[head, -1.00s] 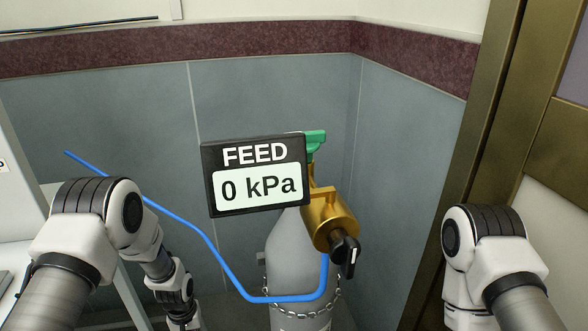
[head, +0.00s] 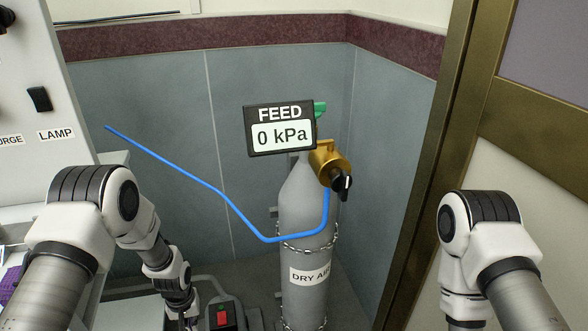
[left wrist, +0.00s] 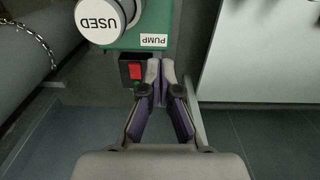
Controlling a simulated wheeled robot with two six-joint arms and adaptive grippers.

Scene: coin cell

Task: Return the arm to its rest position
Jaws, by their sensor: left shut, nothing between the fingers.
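In the left wrist view my left gripper (left wrist: 160,78) is shut and empty, its fingertips together. It points toward a red switch (left wrist: 135,71) on a dark box below a green unit marked PUMP (left wrist: 130,42); I cannot tell how far apart they are. In the head view my left arm (head: 120,205) comes in from the left and reaches down past the bottom edge, so its gripper is out of that picture. My right arm (head: 482,245) shows at the right, bent downward, and its gripper is out of view.
A grey DRY AIR cylinder (head: 305,215) stands chained in the corner, with a brass regulator (head: 324,160), a FEED display (head: 280,129) reading 0 kPa and a blue hose (head: 175,166). A red switch box (head: 222,316) is low on the floor. A white panel (head: 40,80) stands left, a brass-coloured frame (head: 425,150) right.

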